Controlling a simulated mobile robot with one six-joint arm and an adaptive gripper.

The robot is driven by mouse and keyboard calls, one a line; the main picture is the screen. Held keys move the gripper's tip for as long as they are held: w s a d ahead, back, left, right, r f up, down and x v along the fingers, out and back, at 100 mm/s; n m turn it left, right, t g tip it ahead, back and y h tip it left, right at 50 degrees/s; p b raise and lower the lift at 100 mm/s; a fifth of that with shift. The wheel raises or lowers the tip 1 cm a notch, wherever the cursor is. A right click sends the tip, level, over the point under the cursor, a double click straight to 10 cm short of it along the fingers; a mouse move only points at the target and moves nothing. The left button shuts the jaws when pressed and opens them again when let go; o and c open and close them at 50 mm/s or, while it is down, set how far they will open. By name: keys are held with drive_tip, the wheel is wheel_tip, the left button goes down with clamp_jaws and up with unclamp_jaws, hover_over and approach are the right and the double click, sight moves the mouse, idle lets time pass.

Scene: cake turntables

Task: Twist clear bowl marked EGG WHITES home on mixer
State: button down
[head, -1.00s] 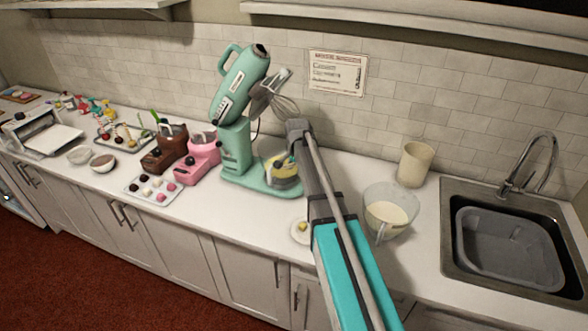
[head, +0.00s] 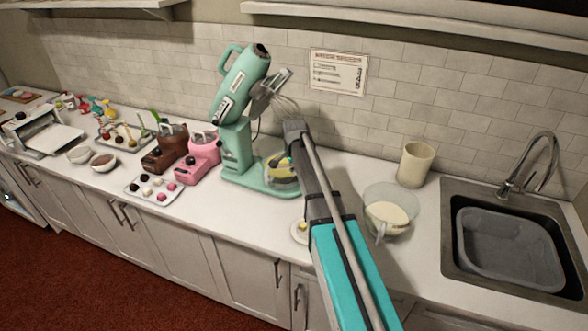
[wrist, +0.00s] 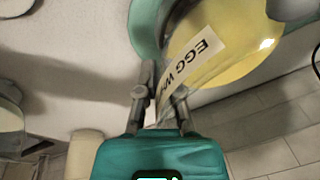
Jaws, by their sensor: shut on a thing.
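The clear bowl marked EGG WHITES (wrist: 230,60), with yellow contents, is at the base of the teal mixer (head: 238,150). In the head view the bowl (head: 281,172) is partly hidden by my arm. The mixer's head is tilted up, with the whisk above the bowl. My gripper (wrist: 160,105) is shut on the bowl at its near side, by the label. The exact grip point is partly hidden, and I cannot tell whether the bowl is locked in its seat.
Another clear bowl with pale contents (head: 388,217) and a beige canister (head: 415,164) stand right of my arm, before the sink (head: 515,240). A small plate (head: 299,232) is beside my arm. Pink (head: 200,155) and brown machines stand left of the mixer.

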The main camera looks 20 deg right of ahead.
drive_tip(key=shift+s+a, duration=0.1)
drive_tip(key=shift+a, duration=0.2)
drive_tip(key=shift+s+a+m, duration=0.1)
drive_tip(key=shift+a+m, duration=0.25)
drive_tip(key=shift+m, duration=0.35)
drive_tip(key=shift+s+a+m, duration=0.1)
drive_tip(key=shift+a+m, duration=0.25)
drive_tip(key=shift+m, duration=0.05)
drive_tip(key=c, duration=0.9)
unclamp_jaws()
drive_tip(key=shift+a, duration=0.2)
drive_tip(key=shift+o, duration=1)
drive_tip(key=shift+d, duration=0.25)
